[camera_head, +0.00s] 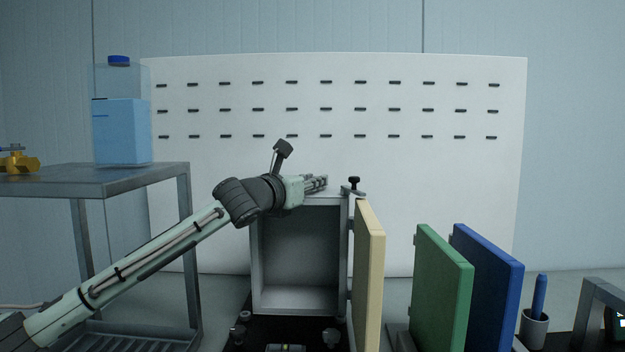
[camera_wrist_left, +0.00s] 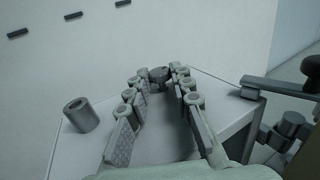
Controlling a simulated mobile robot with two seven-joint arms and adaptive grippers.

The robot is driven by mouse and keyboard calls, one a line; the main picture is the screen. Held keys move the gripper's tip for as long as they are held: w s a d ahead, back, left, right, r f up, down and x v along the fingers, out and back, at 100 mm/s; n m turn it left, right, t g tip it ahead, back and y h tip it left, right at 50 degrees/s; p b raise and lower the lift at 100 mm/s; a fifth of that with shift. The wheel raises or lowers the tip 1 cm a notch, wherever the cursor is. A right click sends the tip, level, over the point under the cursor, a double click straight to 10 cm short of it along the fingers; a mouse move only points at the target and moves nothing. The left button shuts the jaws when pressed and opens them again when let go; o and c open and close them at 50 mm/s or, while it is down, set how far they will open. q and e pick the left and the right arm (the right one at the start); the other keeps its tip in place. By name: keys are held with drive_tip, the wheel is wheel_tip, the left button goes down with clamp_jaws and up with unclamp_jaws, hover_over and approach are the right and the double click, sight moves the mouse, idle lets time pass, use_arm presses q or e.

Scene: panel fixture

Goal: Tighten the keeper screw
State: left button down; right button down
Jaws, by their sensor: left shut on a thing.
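My left gripper (camera_head: 318,184) reaches in from the left over the top of an open grey box frame (camera_head: 256,270). In the left wrist view its fingers (camera_wrist_left: 158,78) close in on a small dark round head (camera_wrist_left: 158,73), which looks like the keeper screw. The fingers hide the screw's lower part, and in the head view I cannot make it out behind them. A cream panel door (camera_head: 369,270) stands swung open on the box's right side. A black knob (camera_head: 354,182) stands at the box's upper right corner. My right gripper is not in view.
A grey cylinder (camera_wrist_left: 80,114) stands on the box top beside my fingers. A green panel (camera_head: 442,285) and a blue panel (camera_head: 488,280) stand at right, near a cup (camera_head: 534,328). A side table (camera_head: 130,178) with a blue container (camera_head: 122,130) is at left. A white pegboard (camera_head: 430,160) stands behind.

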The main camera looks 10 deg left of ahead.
use_arm(q)
drive_tip(key=c, duration=1.3)
unclamp_jaws()
drive_tip(key=shift+s, duration=0.1)
drive_tip(key=v, duration=1.2)
